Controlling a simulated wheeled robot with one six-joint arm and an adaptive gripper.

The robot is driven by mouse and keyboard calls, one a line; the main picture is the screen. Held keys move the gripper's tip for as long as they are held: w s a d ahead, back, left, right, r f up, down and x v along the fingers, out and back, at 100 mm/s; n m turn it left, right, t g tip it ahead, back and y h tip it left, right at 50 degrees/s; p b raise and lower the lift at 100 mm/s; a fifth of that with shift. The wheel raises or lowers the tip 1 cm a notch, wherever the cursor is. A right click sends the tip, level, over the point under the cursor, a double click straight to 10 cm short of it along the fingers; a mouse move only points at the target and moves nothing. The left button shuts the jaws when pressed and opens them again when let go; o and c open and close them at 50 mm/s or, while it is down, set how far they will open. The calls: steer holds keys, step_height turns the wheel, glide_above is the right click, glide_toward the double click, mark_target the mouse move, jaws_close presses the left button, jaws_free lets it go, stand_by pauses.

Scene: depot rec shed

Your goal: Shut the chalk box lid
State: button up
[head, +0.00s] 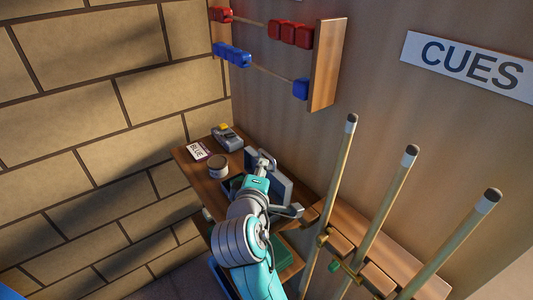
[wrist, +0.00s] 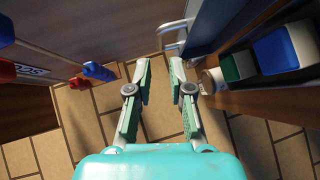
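The chalk box (head: 231,186) sits on a small wooden shelf in the head view, partly hidden by my arm. Its grey lid (head: 281,184) stands raised, close to upright, on the wall side. In the wrist view the lid (wrist: 209,22) is a dark blue-grey panel at the top, with a pale bar handle (wrist: 172,46). A green chalk cube (wrist: 237,67) and a blue one (wrist: 284,50) show at the right. My gripper (head: 263,160) is beside the lid in the head view. In the wrist view my gripper (wrist: 162,62) has parted fingers with nothing between them, near the handle.
A round tin (head: 218,167), a card reading BLUE (head: 200,151) and a grey device (head: 227,138) stand on the shelf (head: 188,163). An abacus (head: 327,64) hangs above. Several cues (head: 382,205) stand in a rack at right. A brick wall bounds the left.

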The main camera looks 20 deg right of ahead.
mark_target(266, 153)
steer(key=x, duration=0.9)
jaws_close()
